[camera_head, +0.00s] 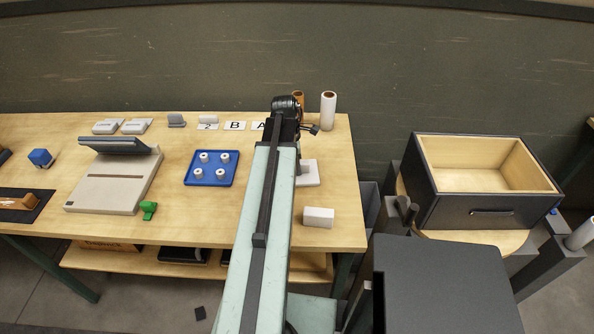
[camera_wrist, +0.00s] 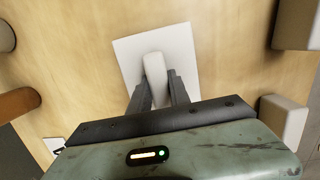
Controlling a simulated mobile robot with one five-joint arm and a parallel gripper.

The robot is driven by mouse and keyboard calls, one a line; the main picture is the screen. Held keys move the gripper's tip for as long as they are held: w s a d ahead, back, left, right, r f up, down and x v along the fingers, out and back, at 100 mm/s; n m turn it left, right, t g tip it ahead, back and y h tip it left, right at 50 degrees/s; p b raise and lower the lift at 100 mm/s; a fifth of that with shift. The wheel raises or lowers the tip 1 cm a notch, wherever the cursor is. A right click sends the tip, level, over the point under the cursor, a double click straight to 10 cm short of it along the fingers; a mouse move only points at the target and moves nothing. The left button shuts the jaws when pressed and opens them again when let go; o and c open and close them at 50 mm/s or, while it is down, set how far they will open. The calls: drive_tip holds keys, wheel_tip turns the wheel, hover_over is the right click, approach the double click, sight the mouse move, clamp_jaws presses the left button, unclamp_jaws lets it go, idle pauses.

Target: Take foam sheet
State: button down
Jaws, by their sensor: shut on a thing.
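The foam sheet (camera_wrist: 183,45) looks like a flat white square on the wooden table, with a raised white rounded bar (camera_wrist: 154,68) at its middle. I cannot tell whether the bar is part of the sheet. My gripper (camera_wrist: 157,84) has its two dark fingers on either side of the bar, shut on it, in the wrist view. In the head view, part of the white sheet (camera_head: 314,181) shows right of my arm, near the table's right side. My arm hides the rest of it and the fingers there. I cannot tell whether the sheet is lifted.
A white block (camera_head: 319,218) lies near the front table edge. A white roll (camera_head: 328,111) stands at the back right. A blue tray (camera_head: 192,181) with several small white cylinders is left of my arm. An open dark box (camera_head: 455,207) stands right, beyond a gap.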

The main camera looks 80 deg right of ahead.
wheel_tip(320, 180, up, 11)
drive_tip(key=p, duration=1)
drive_tip(key=shift+f+p, duration=0.1)
drive_tip(key=shift+p, duration=0.3)
drive_tip(key=shift+f, duration=0.1)
drive_tip(key=shift+f, duration=0.1)
